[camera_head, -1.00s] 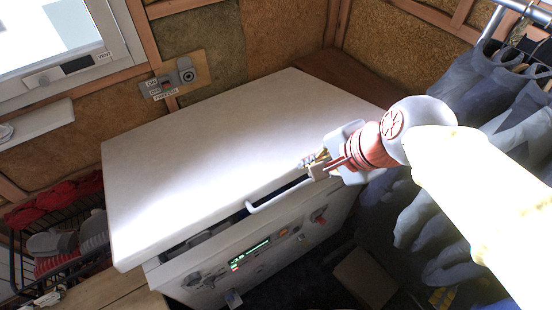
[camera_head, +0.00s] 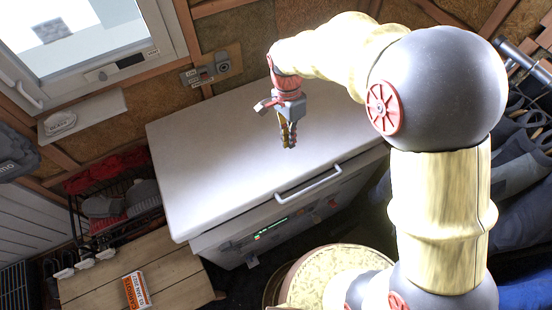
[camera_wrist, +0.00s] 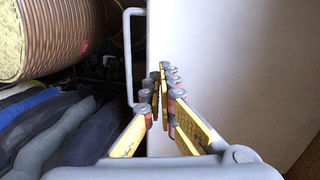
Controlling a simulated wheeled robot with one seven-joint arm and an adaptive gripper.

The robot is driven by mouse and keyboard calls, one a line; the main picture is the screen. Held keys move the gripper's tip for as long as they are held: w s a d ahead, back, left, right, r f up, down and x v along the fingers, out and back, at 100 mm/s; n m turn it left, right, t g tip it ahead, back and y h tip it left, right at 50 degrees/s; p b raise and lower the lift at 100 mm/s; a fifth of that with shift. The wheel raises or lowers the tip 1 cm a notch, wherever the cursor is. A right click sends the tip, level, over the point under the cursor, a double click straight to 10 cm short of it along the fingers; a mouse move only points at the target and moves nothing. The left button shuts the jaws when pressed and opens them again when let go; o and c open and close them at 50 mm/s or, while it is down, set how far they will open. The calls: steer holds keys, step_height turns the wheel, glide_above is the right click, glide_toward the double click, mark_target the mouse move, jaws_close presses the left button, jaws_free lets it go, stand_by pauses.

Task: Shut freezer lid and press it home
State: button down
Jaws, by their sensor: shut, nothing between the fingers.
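The white freezer lid (camera_head: 230,160) lies over the freezer body (camera_head: 225,257), and I see no clear dark gap along its front edge. Its handle (camera_head: 308,184) is on the front edge and also shows in the wrist view (camera_wrist: 128,55). My gripper (camera_head: 288,145) points down over the lid, behind the handle, with its fingers together and nothing between them. In the wrist view the fingertips (camera_wrist: 165,68) are over the white lid near its handle edge. I cannot tell whether they touch it.
A control panel with a green display (camera_head: 271,228) is on the freezer front. A wooden bench (camera_head: 150,265) with an orange-and-white box (camera_head: 136,290) stands at the front left. Dark hanging clothes (camera_head: 520,190) fill the right side. A window (camera_head: 80,40) is at the upper left.

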steer(key=m, duration=0.1)
glide_toward(298, 178)
steer(key=f, duration=0.7)
steer(key=shift+w+a+f, duration=0.1)
steer(key=shift+w+a, duration=0.1)
steer(key=shift+a, duration=0.05)
steer(key=shift+f, duration=0.15)
steer(key=b+x, duration=0.3)
steer(key=x, duration=0.4)
steer(key=b+x, duration=0.4)
steer(key=x, duration=0.4)
steer(key=shift+w+d+f+b, duration=0.1)
steer(key=shift+w+f+b, duration=0.05)
steer(key=shift+w+b, duration=0.15)
steer(key=shift+r+p, duration=0.45)
steer(key=shift+r, duration=0.1)
steer(key=v, duration=0.4)
steer(key=s+p+v, duration=0.1)
steer(key=v, duration=0.3)
steer(key=s+d+p+v, duration=0.1)
steer(key=v, duration=0.4)
steer(key=shift+s+r, duration=0.25)
steer(key=shift+r, duration=0.1)
